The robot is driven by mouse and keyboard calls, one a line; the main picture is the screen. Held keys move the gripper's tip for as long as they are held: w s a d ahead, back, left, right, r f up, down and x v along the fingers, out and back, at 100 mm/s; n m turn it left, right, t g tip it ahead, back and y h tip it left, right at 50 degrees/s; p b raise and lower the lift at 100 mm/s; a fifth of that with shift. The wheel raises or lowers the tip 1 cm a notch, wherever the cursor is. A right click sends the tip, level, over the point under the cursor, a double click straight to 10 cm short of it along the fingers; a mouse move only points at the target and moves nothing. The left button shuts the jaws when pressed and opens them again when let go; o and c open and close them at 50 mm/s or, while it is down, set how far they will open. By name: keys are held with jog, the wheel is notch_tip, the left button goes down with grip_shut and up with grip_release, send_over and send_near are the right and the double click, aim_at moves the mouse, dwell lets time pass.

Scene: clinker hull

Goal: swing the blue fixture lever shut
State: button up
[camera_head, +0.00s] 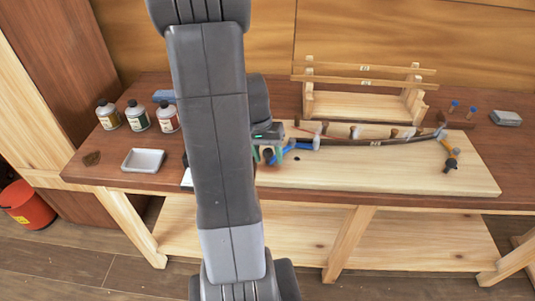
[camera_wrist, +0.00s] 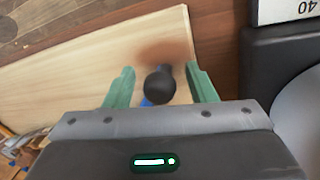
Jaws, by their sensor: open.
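The blue fixture lever (camera_head: 290,146) lies near the left end of the pale board (camera_head: 370,180), partly hidden behind my arm and gripper in the head view. In the wrist view a dark round knob (camera_wrist: 159,82) stands between my gripper's two green fingers, with a bit of blue (camera_wrist: 146,102) below it. My gripper (camera_wrist: 160,84) is open, with gaps between the knob and both fingers. In the head view my gripper (camera_head: 268,154) is at the board's left end, next to the blue lever.
A curved dark strip (camera_head: 375,141) runs along the board. An orange lever (camera_head: 452,158) with a dark knob is at the right end. Three bottles (camera_head: 137,117) and a white tray (camera_head: 143,160) stand at left. A wooden rack (camera_head: 363,105) stands behind the board.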

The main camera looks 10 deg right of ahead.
grip_shut()
jog(key=shift+s+d, duration=0.1)
jog(key=shift+s+d+n+b, duration=0.45)
jog(key=shift+s+d+n, duration=0.35)
jog(key=shift+n, duration=0.4)
jog(key=s+d+n, duration=0.1)
jog(key=d+n, duration=0.1)
jog(key=n, duration=0.1)
jog(key=s+d+n+t+p, duration=0.1)
jog(key=d+n, duration=0.2)
jog(key=s+d+n+t, duration=0.1)
jog(key=d+n, duration=0.2)
jog(key=shift+d+r+p, duration=0.1)
jog(key=shift+r+p, duration=0.05)
jog(key=shift+p, duration=0.25)
jog(key=shift+w+d+n+p, duration=0.25)
jog(key=shift+d+n+p, duration=0.35)
jog(key=shift+d+n, duration=0.5)
jog(key=shift+w+d+n+t+y+p, duration=0.15)
jog(key=shift+w+d+n+t+p, duration=0.1)
jog(key=shift+d+n, duration=0.25)
jog(key=shift+w+d+n+t+y+p, duration=0.1)
jog(key=shift+d+n+t+y+p, duration=0.1)
jog(key=shift+d+n, duration=0.25)
